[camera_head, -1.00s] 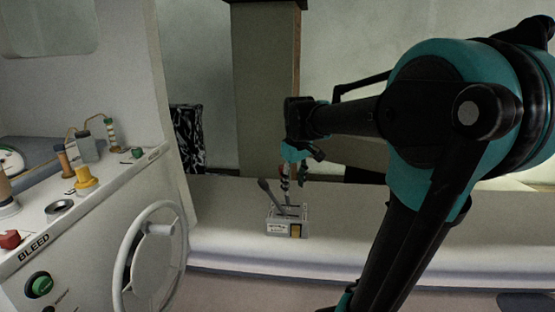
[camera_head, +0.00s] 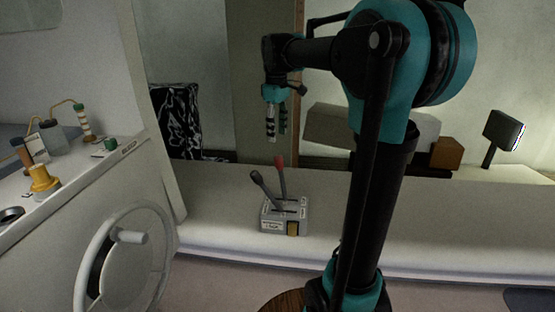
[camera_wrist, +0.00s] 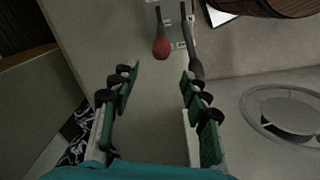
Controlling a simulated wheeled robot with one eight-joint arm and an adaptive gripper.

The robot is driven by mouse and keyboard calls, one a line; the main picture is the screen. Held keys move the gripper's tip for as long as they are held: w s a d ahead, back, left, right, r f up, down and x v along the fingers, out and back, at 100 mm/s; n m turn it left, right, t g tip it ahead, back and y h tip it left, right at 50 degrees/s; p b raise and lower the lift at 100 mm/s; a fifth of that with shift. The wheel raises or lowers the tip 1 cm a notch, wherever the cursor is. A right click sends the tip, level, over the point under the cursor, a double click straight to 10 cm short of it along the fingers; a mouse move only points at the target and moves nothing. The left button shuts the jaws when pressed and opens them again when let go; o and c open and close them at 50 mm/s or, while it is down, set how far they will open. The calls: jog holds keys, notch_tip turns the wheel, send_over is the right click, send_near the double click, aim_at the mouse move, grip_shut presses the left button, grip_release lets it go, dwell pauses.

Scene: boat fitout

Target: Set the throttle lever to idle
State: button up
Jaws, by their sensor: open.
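A grey control box (camera_head: 285,218) stands on the pale bench. It carries two levers: one with a dark grey knob (camera_head: 256,178), leaning left, and one with a red knob (camera_head: 279,161), nearly upright. The box labels are too small to read, so I cannot tell which lever is the throttle. My gripper (camera_head: 277,136) hangs above and behind the box, apart from both levers. In the wrist view my gripper (camera_wrist: 160,75) is open and empty. The red knob (camera_wrist: 161,48) shows beyond the gap between the fingers, and the dark lever (camera_wrist: 194,58) beyond the right finger.
A white handwheel (camera_head: 120,262) and a sloped console (camera_head: 60,220) stand at the left. The bench right of the control box is partly hidden by my arm.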

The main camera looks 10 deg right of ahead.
aim_at(278, 159)
notch_tip(278, 159, down, 11)
jog(key=shift+w+d+r, duration=0.1)
dwell(0.3)
grip_shut()
dwell(0.4)
